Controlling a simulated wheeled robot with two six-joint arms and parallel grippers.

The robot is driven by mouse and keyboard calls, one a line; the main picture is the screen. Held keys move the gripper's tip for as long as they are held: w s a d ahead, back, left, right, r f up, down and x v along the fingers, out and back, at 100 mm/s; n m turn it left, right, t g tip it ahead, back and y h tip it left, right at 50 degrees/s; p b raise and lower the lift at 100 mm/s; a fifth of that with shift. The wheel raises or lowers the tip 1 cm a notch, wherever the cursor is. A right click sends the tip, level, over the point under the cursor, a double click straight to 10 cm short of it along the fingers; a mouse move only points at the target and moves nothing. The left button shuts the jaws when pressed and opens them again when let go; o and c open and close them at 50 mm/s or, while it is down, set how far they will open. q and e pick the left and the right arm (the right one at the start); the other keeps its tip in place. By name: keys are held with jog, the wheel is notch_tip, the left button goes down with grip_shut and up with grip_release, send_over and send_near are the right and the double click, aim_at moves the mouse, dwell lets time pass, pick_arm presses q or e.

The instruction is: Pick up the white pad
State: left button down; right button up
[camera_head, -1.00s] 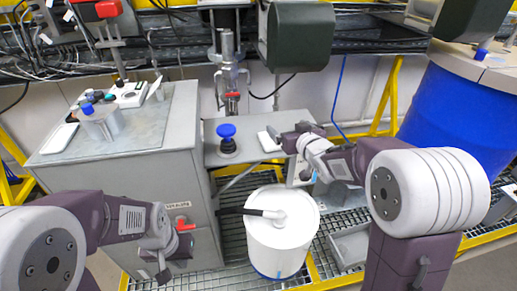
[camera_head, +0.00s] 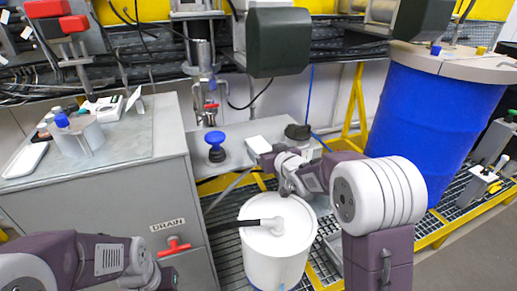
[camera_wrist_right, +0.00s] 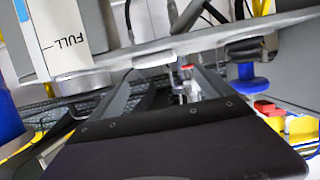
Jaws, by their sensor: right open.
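A small white block, which may be the white pad (camera_head: 258,144), lies on the grey shelf right of a blue knob in the head view. A flat white rounded piece (camera_head: 25,160) lies on the left cabinet top. I cannot tell for sure which is the pad. My right gripper (camera_head: 265,158) is beside the white block, on its near side; its tips are hard to make out. In the wrist view my right gripper (camera_wrist_right: 170,78) is open, with nothing clearly between its fingers. My left gripper (camera_head: 163,277) is low at the cabinet front, too unclear to read.
A white lidded bucket (camera_head: 275,240) with a black hose stands below my right arm. A blue knob (camera_head: 215,145) rises from the shelf. A dark green housing (camera_head: 278,42) hangs above. A big blue drum (camera_head: 420,110) stands right. A red drain valve (camera_head: 175,246) juts from the cabinet.

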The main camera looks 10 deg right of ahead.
aim_at(259, 144)
jog(key=x, duration=0.4)
jog(key=b+x, duration=0.1)
jog(key=x, duration=0.1)
jog(key=shift+w+d+f, duration=0.1)
jog(key=shift+w+f, duration=0.05)
jog(key=shift+f, duration=0.3)
jog(key=shift+r, duration=0.15)
jog(key=c, duration=1.4)
